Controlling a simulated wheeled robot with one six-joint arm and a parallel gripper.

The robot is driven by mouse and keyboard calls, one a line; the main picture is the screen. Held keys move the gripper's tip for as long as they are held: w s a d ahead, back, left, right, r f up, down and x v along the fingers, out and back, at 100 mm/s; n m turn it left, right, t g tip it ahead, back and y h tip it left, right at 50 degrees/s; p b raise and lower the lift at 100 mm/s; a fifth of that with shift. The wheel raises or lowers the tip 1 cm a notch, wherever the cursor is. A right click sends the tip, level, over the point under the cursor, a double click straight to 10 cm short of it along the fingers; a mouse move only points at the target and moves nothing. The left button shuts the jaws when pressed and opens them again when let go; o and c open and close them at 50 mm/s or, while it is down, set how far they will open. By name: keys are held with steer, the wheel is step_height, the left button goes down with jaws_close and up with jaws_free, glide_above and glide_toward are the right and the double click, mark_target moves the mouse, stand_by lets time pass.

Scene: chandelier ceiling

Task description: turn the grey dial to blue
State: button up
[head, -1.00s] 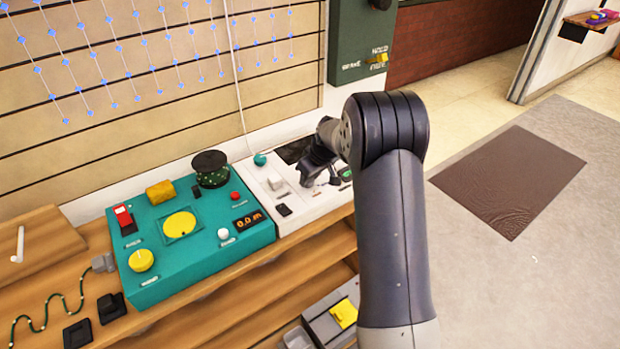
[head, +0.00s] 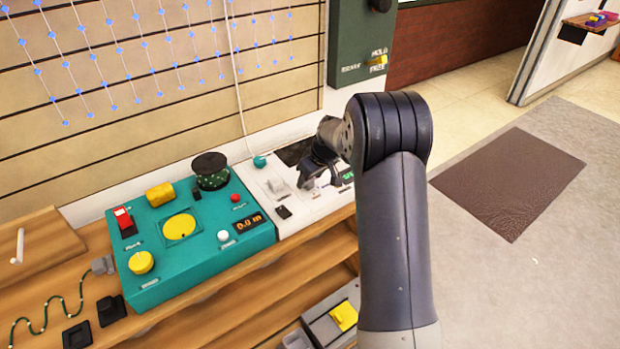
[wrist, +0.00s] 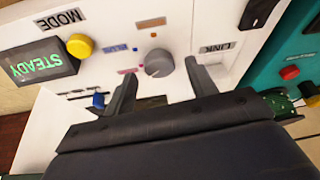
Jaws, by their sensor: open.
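The grey dial (wrist: 158,63) is a round knob on the white panel in the wrist view. Colour marks lie around it: a blue "BLUE" label (wrist: 117,48), an orange-brown label (wrist: 152,22) and a small pink one (wrist: 127,71). Which mark the dial points to is too small to tell. My gripper (wrist: 164,72) is open, its two fingers at either side of the dial, with gaps visible. In the head view my gripper (head: 318,178) is low over the white panel (head: 294,216) and hides the dial.
The white panel also has a yellow MODE button (wrist: 80,45), a green "STEADY" display (wrist: 42,66) and a blue-tipped lever (wrist: 98,100). A teal console (head: 190,262) with knobs and buttons stands to the left. A green wall box (head: 358,45) hangs behind.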

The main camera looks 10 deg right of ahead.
steer(key=v, duration=1)
steer(key=shift+p, duration=0.4)
steer(key=shift+f, duration=0.2)
steer(key=b+x, duration=0.1)
steer(key=x, duration=0.9)
steer(key=shift+w+a+f, duration=0.1)
steer(key=shift+w+f, duration=0.05)
steer(key=shift+f, duration=0.1)
steer(key=shift+r, duration=0.1)
